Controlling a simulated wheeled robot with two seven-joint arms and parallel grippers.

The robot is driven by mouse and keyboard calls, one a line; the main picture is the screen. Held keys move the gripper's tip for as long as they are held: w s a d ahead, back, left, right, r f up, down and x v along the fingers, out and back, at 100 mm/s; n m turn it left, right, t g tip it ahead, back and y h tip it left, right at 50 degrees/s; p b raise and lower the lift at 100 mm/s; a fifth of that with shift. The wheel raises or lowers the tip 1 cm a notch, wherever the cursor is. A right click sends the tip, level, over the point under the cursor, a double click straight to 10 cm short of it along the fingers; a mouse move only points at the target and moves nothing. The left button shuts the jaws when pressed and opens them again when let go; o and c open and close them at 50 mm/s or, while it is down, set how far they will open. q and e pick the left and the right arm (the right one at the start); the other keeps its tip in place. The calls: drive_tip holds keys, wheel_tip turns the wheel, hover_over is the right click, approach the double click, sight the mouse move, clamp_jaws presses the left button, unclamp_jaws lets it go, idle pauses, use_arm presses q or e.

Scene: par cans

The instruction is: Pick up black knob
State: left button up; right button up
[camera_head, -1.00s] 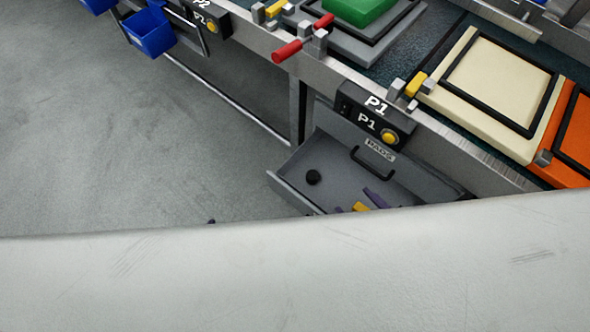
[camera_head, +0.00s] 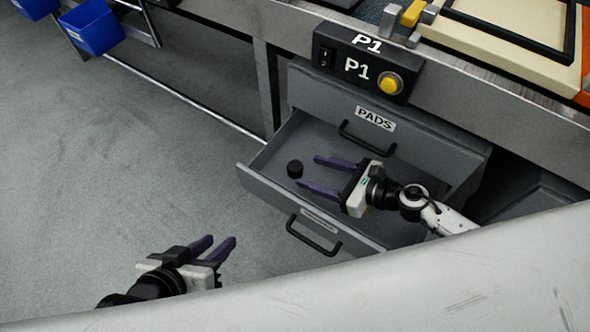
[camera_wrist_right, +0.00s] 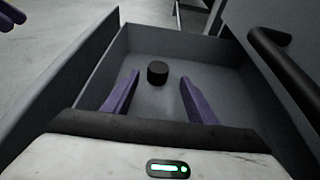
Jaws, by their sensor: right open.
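The black knob (camera_head: 294,169) is a small dark cylinder on the floor of the open grey drawer (camera_head: 262,187), near its left end in the head view. In the right wrist view the knob (camera_wrist_right: 157,72) stands upright, ahead of and between the purple fingertips, not touched by them. My right gripper (camera_head: 309,173) is open and empty, over or in the drawer, with its fingers pointing at the knob; it also shows in the wrist view (camera_wrist_right: 158,80). My left gripper (camera_head: 222,240) is at the lower left, outside the drawer; its two fingers are apart with nothing visible between them.
A closed drawer front marked PADS (camera_head: 375,118) with a black handle is just behind the open drawer. The P1 control box (camera_head: 358,68) with a yellow button is above it. Blue bins (camera_head: 92,27) hang at the upper left. The floor at left is clear.

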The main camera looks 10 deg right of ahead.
sight(298, 167)
drive_tip(key=x, duration=0.6)
drive_tip(key=shift+w+a+r+b, duration=0.15)
drive_tip(key=shift+a+r+b, duration=0.1)
drive_tip(key=shift+a+b, duration=0.15)
drive_tip(key=shift+c, duration=0.4)
drive_tip(key=c, duration=1)
